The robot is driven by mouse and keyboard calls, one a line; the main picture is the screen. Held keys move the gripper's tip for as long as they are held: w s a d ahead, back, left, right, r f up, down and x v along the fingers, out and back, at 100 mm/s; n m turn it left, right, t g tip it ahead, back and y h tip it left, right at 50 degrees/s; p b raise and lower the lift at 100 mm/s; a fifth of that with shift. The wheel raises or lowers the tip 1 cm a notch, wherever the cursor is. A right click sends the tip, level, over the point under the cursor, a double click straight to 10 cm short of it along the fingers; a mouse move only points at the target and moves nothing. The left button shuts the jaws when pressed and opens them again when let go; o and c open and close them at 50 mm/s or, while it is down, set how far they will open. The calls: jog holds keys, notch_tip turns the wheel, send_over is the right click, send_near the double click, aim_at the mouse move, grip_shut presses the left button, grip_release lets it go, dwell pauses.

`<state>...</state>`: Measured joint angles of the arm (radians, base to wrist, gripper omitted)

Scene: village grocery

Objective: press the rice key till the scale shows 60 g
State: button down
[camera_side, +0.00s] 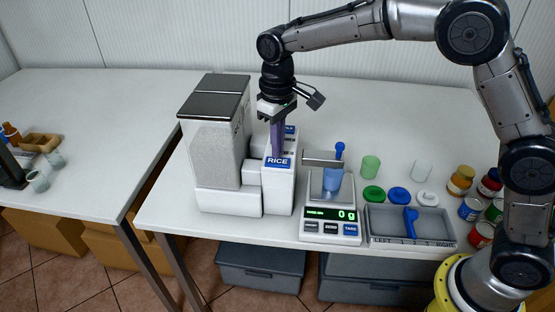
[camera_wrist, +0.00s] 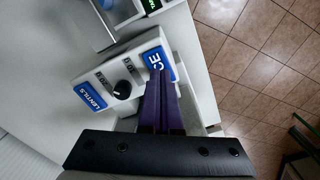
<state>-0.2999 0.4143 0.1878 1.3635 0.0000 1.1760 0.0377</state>
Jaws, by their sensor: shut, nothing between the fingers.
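The RICE key (camera_side: 278,163) is a blue label on the front of a white control housing beside the dispenser. My gripper (camera_side: 277,154) points straight down over it with its purple fingers shut and empty. The fingertips are at or just above the key; I cannot tell if they touch. In the wrist view the fingers (camera_wrist: 158,78) cover part of the blue key (camera_wrist: 160,62), leaving "CE" readable. The scale (camera_side: 347,231) reads 0 g on its green display (camera_side: 330,214).
The clear-sided dispenser (camera_side: 213,155) stands left of the housing. The wrist view shows a black dial (camera_wrist: 122,90) and LENTILS key (camera_wrist: 90,95). A grey tray (camera_side: 440,238) holds a blue scoop (camera_side: 410,221). Lids, cups and jars stand at right.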

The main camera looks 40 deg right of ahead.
jog(key=shift+f, duration=0.3)
dwell(0.4)
jog(key=shift+f, duration=0.35)
jog(key=shift+f, duration=0.25)
jog(key=shift+r, duration=1.15)
dwell(0.5)
